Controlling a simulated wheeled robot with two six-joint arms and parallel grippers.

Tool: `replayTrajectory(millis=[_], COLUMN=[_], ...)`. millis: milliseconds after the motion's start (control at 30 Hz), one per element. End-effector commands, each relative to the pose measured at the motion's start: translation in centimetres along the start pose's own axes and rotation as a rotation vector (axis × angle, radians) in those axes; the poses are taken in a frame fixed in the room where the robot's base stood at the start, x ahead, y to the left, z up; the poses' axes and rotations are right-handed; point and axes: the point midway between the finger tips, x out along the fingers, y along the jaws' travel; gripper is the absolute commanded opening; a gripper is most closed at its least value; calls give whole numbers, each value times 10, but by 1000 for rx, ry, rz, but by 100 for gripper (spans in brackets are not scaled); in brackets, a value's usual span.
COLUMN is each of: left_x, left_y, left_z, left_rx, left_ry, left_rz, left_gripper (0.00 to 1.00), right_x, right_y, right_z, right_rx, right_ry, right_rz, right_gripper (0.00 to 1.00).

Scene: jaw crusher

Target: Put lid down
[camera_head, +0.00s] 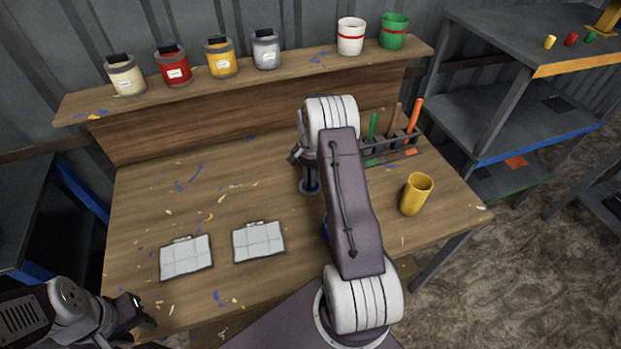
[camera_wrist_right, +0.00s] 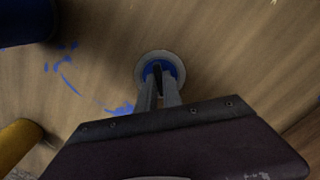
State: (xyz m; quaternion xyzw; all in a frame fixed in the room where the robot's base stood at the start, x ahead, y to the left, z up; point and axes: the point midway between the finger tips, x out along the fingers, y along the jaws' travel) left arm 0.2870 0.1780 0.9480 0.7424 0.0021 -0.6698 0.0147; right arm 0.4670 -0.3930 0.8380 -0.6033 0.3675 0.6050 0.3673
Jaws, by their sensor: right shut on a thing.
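The lid (camera_wrist_right: 178,63) is a round grey disc with a blue middle, seen in the right wrist view. My right gripper (camera_wrist_right: 160,82) is shut on its dark middle part. In the head view the lid (camera_head: 309,187) shows under my right gripper, low over the wooden table (camera_head: 240,190). I cannot tell whether it touches the wood. A blue container (camera_head: 326,229) is mostly hidden behind my right arm; a dark blue thing (camera_wrist_right: 24,22) shows in the wrist view's upper left corner. My left gripper (camera_head: 143,316) is at the lower left, its jaws unclear.
A yellow cup (camera_head: 414,196) stands to the right. A tool rack (camera_head: 390,152) with several handles is behind my right arm. Two clipboards (camera_head: 186,257) (camera_head: 259,241) lie at the front left. Several paint cans (camera_head: 174,67) line the back shelf. The table's left middle is clear.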

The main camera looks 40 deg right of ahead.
Motion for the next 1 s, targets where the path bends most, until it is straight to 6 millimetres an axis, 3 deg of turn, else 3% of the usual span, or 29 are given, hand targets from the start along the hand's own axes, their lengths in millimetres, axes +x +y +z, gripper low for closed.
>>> replayTrajectory(millis=[300,333,400,700,833,1000], left_x=[3,2,2,0,1,1], left_y=[0,0,0,0,0,0], left_z=[0,0,0,0,0,0], left_rx=[0,0,0,0,0,0], left_ry=[0,0,0,0,0,0], left_rz=[0,0,0,0,0,0], left_gripper=[36,36,36,36,36,36], right_x=[4,3,2,0,-18,-63], right_y=[0,0,0,0,-1,-1], right_z=[0,0,0,0,-1,-1], right_rx=[0,0,0,0,0,0], right_ry=[1,1,1,2,5,6], right_rz=[-1,-1,-1,-1,-4,-4], right_gripper=[0,18,32,32,32,32])
